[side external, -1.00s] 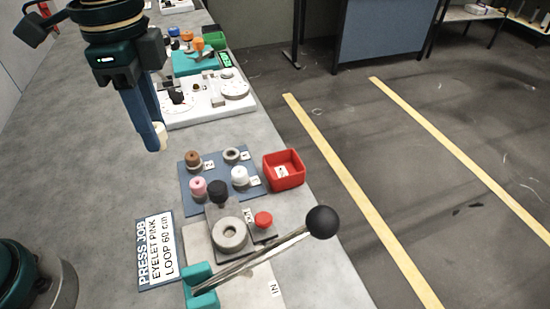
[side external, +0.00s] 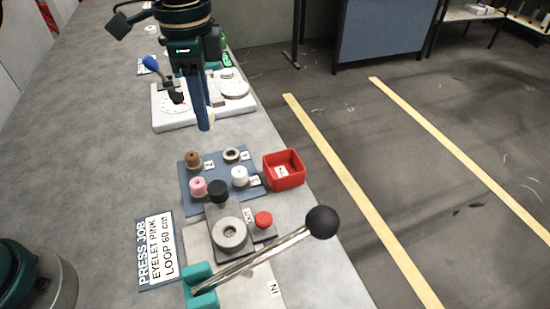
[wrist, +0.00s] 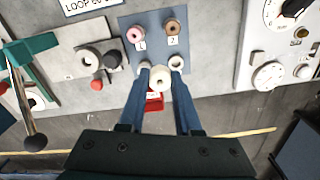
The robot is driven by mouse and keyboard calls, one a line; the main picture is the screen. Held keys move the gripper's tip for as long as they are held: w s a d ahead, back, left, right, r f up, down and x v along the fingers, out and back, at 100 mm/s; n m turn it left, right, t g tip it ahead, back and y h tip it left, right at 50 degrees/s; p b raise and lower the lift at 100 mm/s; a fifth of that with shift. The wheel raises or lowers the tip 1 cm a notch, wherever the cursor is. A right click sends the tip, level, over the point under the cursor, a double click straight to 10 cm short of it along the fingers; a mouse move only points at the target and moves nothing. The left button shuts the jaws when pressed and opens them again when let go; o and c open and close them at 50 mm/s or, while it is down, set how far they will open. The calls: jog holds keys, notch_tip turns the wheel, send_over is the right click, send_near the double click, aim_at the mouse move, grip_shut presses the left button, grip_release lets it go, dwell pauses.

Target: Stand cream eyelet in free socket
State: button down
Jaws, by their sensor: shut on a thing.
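The cream eyelet (wrist: 160,76) is held between the two fingertips of my gripper (wrist: 160,72). The free socket (side external: 232,154) is an empty grey ring at the plate's far right corner. In the wrist view the free socket (wrist: 176,62) is just beside the right fingertip, partly covered. A brown eyelet (side external: 193,157), a pink eyelet (side external: 198,185) and a white eyelet (side external: 239,174) stand in the other sockets.
A red bin (side external: 284,182) stands right of the plate. In front are a press with a grey ring (side external: 230,234), a red button (side external: 264,219) and a long lever with a black knob (side external: 321,221). A white dial panel (side external: 165,122) lies behind. A job sign (side external: 157,250) lies left.

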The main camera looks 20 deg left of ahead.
jog(key=shift+w+d+f, duration=0.1)
jog(key=shift+w+f, duration=0.65)
jog(key=shift+f, duration=0.6)
jog(key=shift+w+d+f, duration=0.1)
jog(key=shift+w+f, duration=0.65)
jog(key=shift+f, duration=0.55)
jog(key=shift+w+f, duration=0.75)
jog(key=shift+f, duration=0.6)
jog(key=shift+f, duration=0.5)
jog(key=shift+f, duration=0.6)
jog(key=shift+f, duration=0.1)
jog(key=shift+f, duration=0.25)
jog(key=c, duration=0.5)
grip_release()
